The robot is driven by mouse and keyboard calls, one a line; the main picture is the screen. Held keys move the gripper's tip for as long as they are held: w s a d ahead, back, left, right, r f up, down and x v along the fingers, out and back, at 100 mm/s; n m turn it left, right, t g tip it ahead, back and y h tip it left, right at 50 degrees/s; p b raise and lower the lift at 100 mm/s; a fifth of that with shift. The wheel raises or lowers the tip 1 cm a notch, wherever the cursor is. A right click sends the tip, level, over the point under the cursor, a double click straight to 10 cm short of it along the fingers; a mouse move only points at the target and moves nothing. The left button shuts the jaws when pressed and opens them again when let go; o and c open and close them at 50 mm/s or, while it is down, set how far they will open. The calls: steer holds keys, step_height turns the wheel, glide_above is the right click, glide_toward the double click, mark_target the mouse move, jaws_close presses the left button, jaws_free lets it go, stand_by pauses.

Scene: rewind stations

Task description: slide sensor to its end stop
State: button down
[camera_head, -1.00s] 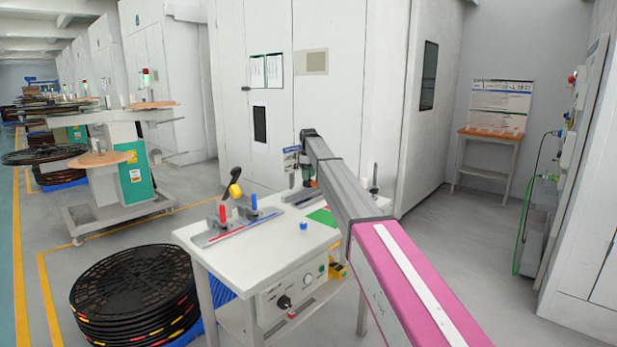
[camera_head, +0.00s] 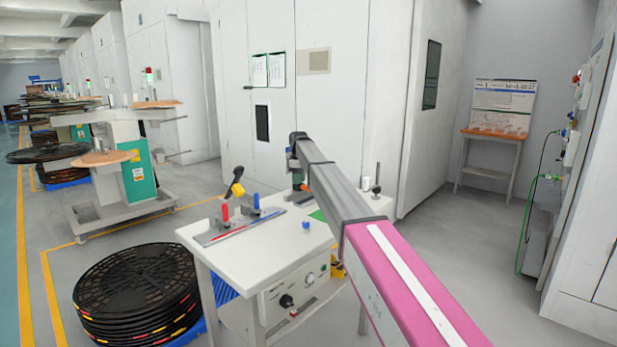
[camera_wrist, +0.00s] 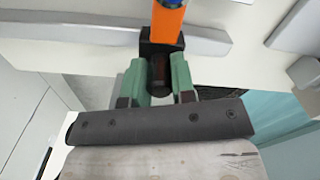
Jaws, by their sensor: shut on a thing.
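My gripper (camera_wrist: 159,84) is shut with its two green fingers around the dark lower part of the sensor (camera_wrist: 165,25). The sensor has an orange body, a black block at its base and a little blue at the top edge of the wrist view. In the head view my gripper (camera_head: 298,178) is small and partly behind my arm, over the back of the white table. A bit of orange sensor (camera_head: 306,187) shows beside it. The end stop cannot be made out.
The white table (camera_head: 262,262) carries a plate with red and blue clamps (camera_head: 240,222), a black-and-yellow handle (camera_head: 236,184) and a blue knob (camera_head: 306,226). A stack of black reels (camera_head: 135,290) stands on the floor to the left. A tall white cabinet stands behind.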

steer(key=s+a, duration=0.3)
steer(key=s, duration=0.2)
steer(key=shift+a, duration=0.4)
steer(key=c, duration=0.9)
jaws_free()
steer(key=shift+s+a, duration=0.1)
steer(key=shift+c, duration=0.2)
steer(key=shift+r, duration=0.55)
step_height(320, 180, up, 10)
steer(key=shift+f, duration=0.15)
